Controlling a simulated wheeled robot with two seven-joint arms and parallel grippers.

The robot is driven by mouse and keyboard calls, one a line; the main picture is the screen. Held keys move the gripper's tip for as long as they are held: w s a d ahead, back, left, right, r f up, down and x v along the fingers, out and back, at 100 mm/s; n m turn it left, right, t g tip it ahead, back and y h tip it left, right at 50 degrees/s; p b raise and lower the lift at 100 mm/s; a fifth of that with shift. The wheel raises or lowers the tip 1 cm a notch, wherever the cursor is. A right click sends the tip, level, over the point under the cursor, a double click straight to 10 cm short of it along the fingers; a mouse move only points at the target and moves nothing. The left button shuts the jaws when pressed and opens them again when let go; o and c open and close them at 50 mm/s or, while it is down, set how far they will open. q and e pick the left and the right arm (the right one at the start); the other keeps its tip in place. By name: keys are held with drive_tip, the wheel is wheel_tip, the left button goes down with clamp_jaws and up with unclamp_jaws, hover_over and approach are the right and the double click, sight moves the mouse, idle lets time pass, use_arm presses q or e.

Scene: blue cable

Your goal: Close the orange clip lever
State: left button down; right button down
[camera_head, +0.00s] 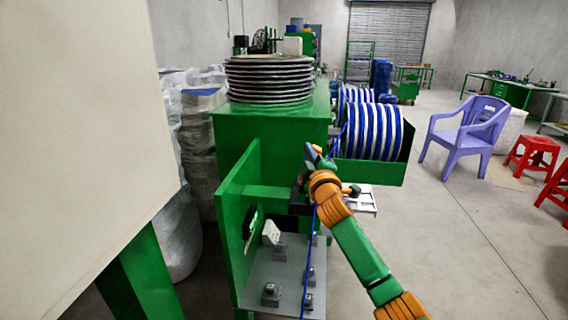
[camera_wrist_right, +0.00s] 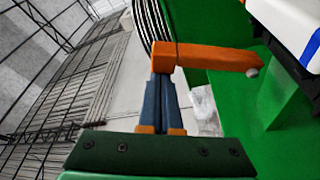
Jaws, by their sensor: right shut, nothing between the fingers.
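The orange clip lever (camera_wrist_right: 215,57) shows in the right wrist view as a long bar lying nearly level across the upper middle, with a small pale knob at its right end. My right gripper (camera_wrist_right: 163,74) has its two dark blue fingers together and empty. The tips are right at the left part of the lever; I cannot tell whether they touch it. In the head view my right gripper (camera_head: 316,152) is over the right side of the green machine (camera_head: 265,150), and my arm hides the lever there. The blue cable (camera_head: 311,250) runs past it. My left gripper is not in view.
Blue-and-white striped rolls (camera_head: 370,130) sit behind my right gripper. A stack of discs (camera_head: 268,80) stands on the machine. Several metal blocks (camera_head: 271,294) are on the grey plate (camera_head: 258,268). A purple chair (camera_head: 466,135) stands on open floor at the right.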

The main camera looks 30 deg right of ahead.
drive_tip(key=s+d+f+m+h+b, duration=0.4)
drive_tip(key=f+m+b, duration=0.4)
drive_tip(key=m+b, duration=0.5)
drive_tip(key=shift+s+d+m+g+h+b, duration=0.35)
drive_tip(key=shift+d+m+h, duration=0.55)
drive_tip(key=shift+d+m, duration=0.2)
drive_tip(key=shift+f, duration=0.1)
drive_tip(key=shift+a, duration=0.1)
wheel_tip(320, 180, up, 4)
drive_tip(key=p, duration=0.4)
drive_tip(key=b+v, duration=0.2)
drive_tip(key=v, duration=0.8)
